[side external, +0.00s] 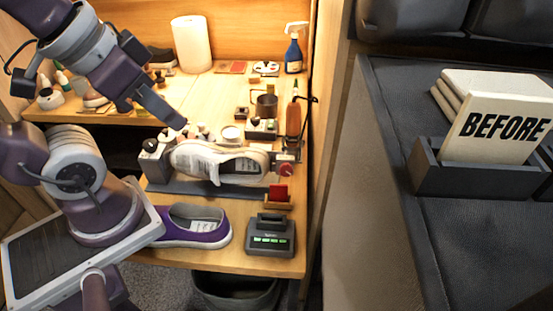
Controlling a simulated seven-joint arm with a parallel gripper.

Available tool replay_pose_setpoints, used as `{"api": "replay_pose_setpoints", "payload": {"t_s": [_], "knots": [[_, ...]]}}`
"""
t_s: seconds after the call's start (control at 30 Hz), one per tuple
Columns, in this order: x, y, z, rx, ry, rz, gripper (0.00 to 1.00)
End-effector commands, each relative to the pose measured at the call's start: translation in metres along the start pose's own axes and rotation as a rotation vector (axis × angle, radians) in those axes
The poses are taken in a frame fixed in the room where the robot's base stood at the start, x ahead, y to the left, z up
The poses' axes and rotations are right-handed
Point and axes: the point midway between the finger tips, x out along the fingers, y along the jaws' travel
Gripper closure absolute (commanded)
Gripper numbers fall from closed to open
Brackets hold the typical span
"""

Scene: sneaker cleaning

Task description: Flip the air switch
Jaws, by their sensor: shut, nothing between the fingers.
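My gripper (182,124) is shut and empty. Its tip points down and to the right, and in the picture it is just above the left end of a pale sneaker (218,160) lying on its side in a holder. A grey box with a dark knob (152,148) stands at the left end of the holder, below the gripper. Small round white and dark parts show beside the gripper tip. I cannot tell which part is the air switch. I cannot tell whether the gripper touches anything.
A purple shoe (191,228) and a dark device with green lights (270,236) are at the bench's front. A brown bottle (293,118) and a red knob (286,170) are at the right. A paper roll (192,44) and blue spray bottle (294,52) stand behind.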

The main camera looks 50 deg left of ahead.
Motion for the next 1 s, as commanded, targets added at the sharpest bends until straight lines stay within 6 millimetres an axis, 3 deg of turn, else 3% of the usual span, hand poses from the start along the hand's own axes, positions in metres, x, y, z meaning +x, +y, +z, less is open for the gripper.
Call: {"api": "replay_pose_setpoints", "payload": {"t_s": [0.07, 0.17, 0.27, 0.37, 0.5, 0.67, 0.8, 0.9, 1.0], "knots": [[0.000, 0.000, -0.002, 0.003, -0.002, -0.001, 1.00], [0.001, -0.004, -0.021, 0.036, -0.019, -0.012, 1.00], [0.008, -0.015, -0.065, 0.118, -0.060, -0.033, 1.00], [0.029, -0.034, -0.119, 0.229, -0.113, -0.050, 1.00], [0.081, -0.072, -0.183, 0.383, -0.191, -0.057, 1.00], [0.163, -0.126, -0.230, 0.554, -0.280, -0.040, 1.00], [0.238, -0.171, -0.243, 0.683, -0.345, -0.009, 1.00], [0.277, -0.194, -0.241, 0.748, -0.374, 0.011, 1.00], [0.299, -0.207, -0.238, 0.788, -0.390, 0.025, 1.00]]}}
